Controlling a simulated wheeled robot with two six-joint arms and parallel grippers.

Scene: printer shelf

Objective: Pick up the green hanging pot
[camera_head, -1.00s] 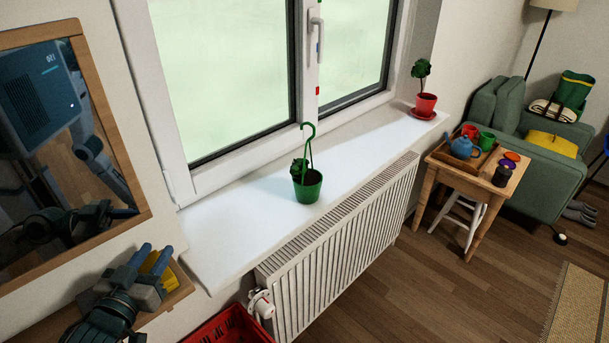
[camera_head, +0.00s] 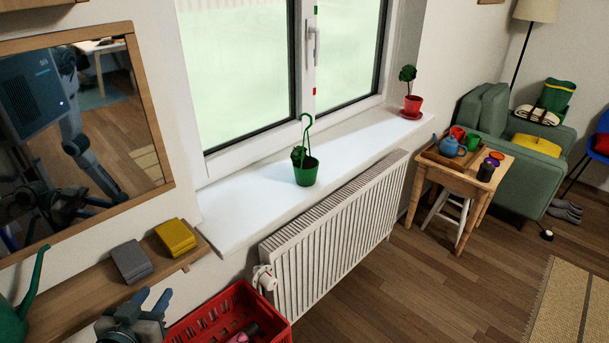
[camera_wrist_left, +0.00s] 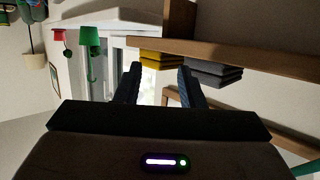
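The green hanging pot (camera_head: 305,173) stands upright on the white windowsill, with a plant in it and a green hook rising above its rim. It also shows, upside down, in the left wrist view (camera_wrist_left: 89,36). My left gripper (camera_head: 149,297) is low at the left in the head view, in front of the wooden shelf and well apart from the pot. In the left wrist view its two fingers (camera_wrist_left: 160,80) are spread with nothing between them. My right gripper is not in view.
A wooden shelf (camera_head: 72,290) holds a grey folded stack (camera_head: 131,262), a yellow one (camera_head: 176,237) and a green watering can (camera_head: 12,318). A red crate (camera_head: 215,318) is below the sill. A red pot (camera_head: 412,106) stands at the sill's far end. The sill between is clear.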

